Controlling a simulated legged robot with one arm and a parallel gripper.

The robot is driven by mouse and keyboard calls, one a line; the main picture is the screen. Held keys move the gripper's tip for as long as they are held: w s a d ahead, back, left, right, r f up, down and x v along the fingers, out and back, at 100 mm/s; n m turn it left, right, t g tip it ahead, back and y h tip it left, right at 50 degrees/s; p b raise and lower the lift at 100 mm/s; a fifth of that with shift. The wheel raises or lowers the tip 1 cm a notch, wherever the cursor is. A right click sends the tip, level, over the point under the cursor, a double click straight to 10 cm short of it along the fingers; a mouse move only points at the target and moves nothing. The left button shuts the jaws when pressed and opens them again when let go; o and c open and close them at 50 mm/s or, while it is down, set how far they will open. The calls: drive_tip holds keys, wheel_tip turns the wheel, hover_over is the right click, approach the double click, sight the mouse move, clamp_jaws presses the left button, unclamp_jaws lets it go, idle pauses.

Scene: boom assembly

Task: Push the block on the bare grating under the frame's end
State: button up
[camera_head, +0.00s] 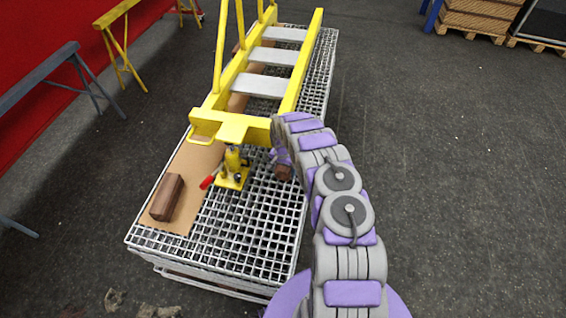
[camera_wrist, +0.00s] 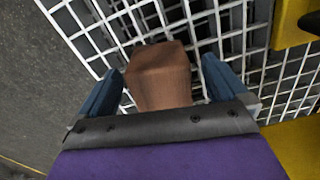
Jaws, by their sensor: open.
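The brown block (camera_head: 285,172) on the bare grating (camera_head: 245,213) is partly hidden by my gripper (camera_head: 281,160). In the wrist view the block (camera_wrist: 160,72) lies between the two blue fingers of my gripper (camera_wrist: 162,76). The fingers are spread, with gaps to the block on both sides. The yellow frame's end (camera_head: 231,128) is raised above the grating, left of my gripper and a little farther away. A yellow jack (camera_head: 233,170) with a red handle stands under this end. Whether the block touches my palm is hidden.
A second brown block (camera_head: 166,197) lies on the cardboard (camera_head: 192,160) at the left of the grating. A yellow part (camera_wrist: 290,22) shows at the wrist view's upper right. Trestles (camera_head: 75,70) stand left of the platform. The floor to the right is clear.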

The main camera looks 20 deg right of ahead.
wheel_tip(320, 180, down, 3)
drive_tip(key=shift+s+f, duration=0.1)
drive_tip(key=shift+f, duration=0.05)
drive_tip(key=shift+d+f+b, duration=0.15)
drive_tip(key=shift+f+b, duration=0.15)
drive_tip(key=shift+f, duration=0.05)
drive_tip(key=shift+c, duration=0.2)
drive_tip(key=c, duration=1.4)
drive_tip(key=shift+c, duration=0.2)
drive_tip(key=shift+w, duration=0.2)
